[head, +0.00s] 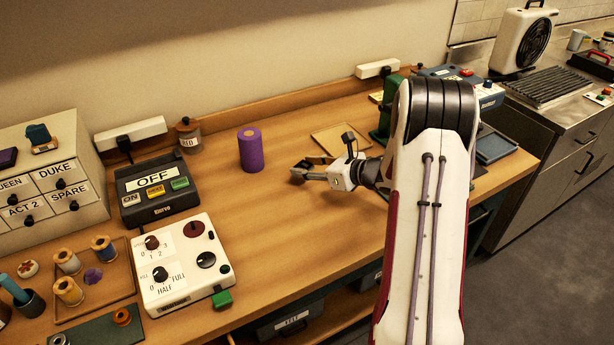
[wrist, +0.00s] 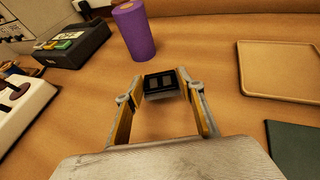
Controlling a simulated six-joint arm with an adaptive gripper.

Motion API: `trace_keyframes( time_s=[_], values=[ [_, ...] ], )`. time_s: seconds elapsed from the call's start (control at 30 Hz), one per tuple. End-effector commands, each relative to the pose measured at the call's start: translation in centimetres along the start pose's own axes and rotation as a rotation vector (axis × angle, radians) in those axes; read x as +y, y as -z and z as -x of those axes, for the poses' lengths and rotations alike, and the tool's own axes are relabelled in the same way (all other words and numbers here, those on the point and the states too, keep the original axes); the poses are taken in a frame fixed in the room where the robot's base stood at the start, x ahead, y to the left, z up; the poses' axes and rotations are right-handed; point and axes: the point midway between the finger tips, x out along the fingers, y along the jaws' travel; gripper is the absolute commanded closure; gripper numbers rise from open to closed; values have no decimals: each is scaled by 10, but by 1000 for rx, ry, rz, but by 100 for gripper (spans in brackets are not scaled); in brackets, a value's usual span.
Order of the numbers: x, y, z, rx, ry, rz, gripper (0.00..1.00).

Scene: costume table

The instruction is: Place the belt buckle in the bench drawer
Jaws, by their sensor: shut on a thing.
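The belt buckle (wrist: 162,82), a small dark rectangular piece with silvery edges, sits between my fingertips in the wrist view. My gripper (wrist: 160,93) is shut on it, one finger on each side. In the head view my gripper (head: 308,168) is low over the middle of the wooden bench, right of the purple cylinder; the buckle is too small there to make out surely. Below the bench's front edge is a dark drawer front or bin with a pale label (head: 293,320), partly cut off. I cannot tell whether it is open.
The purple cylinder (head: 250,150) stands upright left of my gripper. A shallow tan tray (head: 341,138) lies behind it. A black OFF switch box (head: 158,190) and a white dial box (head: 180,264) stand on the left. Bare bench (head: 300,225) lies in front of my gripper.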

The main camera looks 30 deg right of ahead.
Motion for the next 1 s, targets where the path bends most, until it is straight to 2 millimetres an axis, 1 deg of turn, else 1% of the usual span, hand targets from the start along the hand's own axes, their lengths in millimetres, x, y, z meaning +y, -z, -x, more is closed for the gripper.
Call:
trace_keyframes(
  time_s=[0.2,0.37,0.9,0.93,1.0],
  values=[
    [0,19,-8,1,0,-3,83],
    [0,30,-12,1,0,-1,83],
    [0,35,-14,0,0,0,83],
    [0,35,-14,0,0,0,59],
    [0,35,-14,0,0,0,45]
  ],
)
